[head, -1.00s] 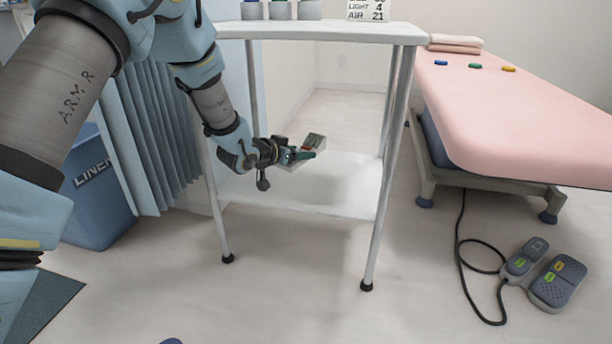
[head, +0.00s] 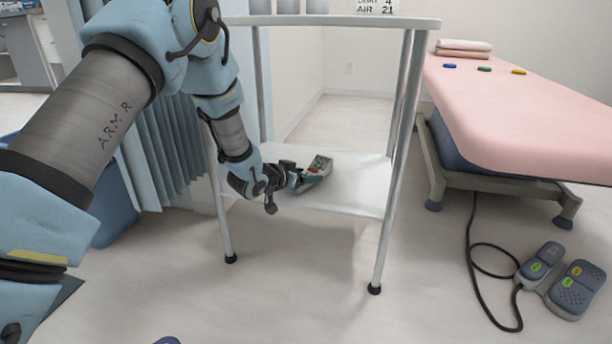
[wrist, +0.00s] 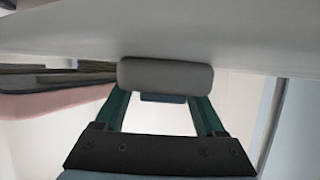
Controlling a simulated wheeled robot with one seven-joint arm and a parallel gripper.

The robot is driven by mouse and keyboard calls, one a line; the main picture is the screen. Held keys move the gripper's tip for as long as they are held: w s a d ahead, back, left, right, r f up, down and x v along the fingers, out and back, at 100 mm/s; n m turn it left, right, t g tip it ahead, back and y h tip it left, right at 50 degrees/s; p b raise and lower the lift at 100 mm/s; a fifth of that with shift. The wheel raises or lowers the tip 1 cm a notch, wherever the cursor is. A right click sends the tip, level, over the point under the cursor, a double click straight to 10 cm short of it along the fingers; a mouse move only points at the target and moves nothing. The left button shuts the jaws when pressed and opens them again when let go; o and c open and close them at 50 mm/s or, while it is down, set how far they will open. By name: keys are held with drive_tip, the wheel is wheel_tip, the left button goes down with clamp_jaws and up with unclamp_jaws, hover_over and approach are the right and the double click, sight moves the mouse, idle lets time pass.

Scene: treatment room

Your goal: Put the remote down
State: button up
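The remote (head: 321,164) is a small grey block with coloured marks, at the tip of my gripper (head: 304,179) over the lower shelf (head: 352,188) of the white trolley. In the wrist view the grey end of the remote (wrist: 165,74) sits between the two green fingers of my gripper (wrist: 163,100), which are shut on it. The pale shelf surface (wrist: 225,32) fills the top of that view, close to the remote. I cannot tell whether the remote touches the shelf.
The trolley's top (head: 330,21) overhangs the shelf, with thin legs at the corners. A pink treatment bed (head: 540,115) stands right. A grey pedal unit (head: 577,288) and its cable lie on the floor. The shelf's right part is clear.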

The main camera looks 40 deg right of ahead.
drive_tip(key=o, duration=0.4)
drive_tip(key=shift+r, duration=0.15)
drive_tip(key=shift+a+r, duration=0.2)
drive_tip(key=p+v, duration=0.5)
drive_tip(key=v, duration=0.6)
drive_tip(key=shift+s+a, duration=0.1)
drive_tip(key=shift+a, duration=0.15)
